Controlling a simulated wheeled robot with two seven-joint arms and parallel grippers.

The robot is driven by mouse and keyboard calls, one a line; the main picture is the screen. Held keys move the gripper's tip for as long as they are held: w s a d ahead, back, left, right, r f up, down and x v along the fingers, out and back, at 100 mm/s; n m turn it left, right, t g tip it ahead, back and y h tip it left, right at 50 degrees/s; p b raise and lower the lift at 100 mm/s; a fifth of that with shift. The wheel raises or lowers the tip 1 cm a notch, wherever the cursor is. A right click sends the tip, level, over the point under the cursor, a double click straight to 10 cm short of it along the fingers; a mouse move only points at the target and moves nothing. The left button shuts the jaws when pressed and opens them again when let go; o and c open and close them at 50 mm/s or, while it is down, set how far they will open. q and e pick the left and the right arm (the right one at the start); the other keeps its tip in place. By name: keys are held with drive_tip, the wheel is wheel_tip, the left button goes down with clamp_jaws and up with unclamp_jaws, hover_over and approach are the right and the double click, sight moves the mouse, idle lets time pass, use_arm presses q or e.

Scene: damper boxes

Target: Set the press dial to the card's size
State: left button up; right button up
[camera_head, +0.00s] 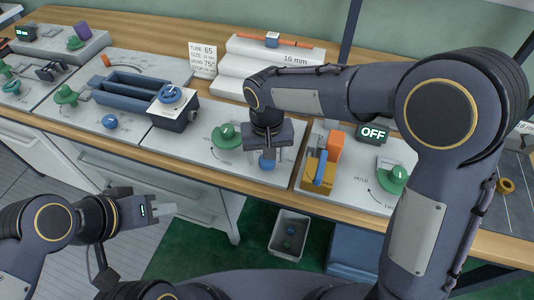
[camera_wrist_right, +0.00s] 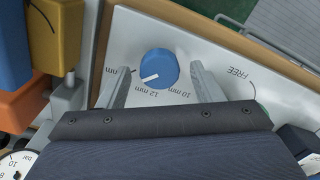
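The press dial (camera_wrist_right: 158,68) is a blue round knob with a white pointer mark. In the wrist view the mark points down-left, just left of the "12 mm" label; "10 mm" is to the right. The left label is partly hidden by a finger. My right gripper (camera_wrist_right: 160,70) is open, one finger on each side of the dial, with small gaps showing. In the head view the dial (camera_head: 267,163) shows below my right gripper (camera_head: 270,150). The card (camera_head: 203,60) reads "TUBE 65", "SIZE 10 mm", "BEND 75°". My left gripper (camera_head: 160,211) is low at left, away from the bench.
A green knob (camera_head: 226,134) sits left of the dial on the same panel. An orange and yellow device (camera_head: 320,168) stands to the right, near an "OFF" display (camera_head: 372,133). A blue-knobbed box (camera_head: 173,106) stands left. A grey bin (camera_head: 288,237) is on the floor.

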drive_tip(key=shift+r, duration=0.1)
wheel_tip(320, 180, up, 7)
drive_tip(key=shift+r+p, duration=0.1)
drive_tip(key=shift+p, duration=0.25)
drive_tip(key=shift+r, duration=0.2)
idle(0.4)
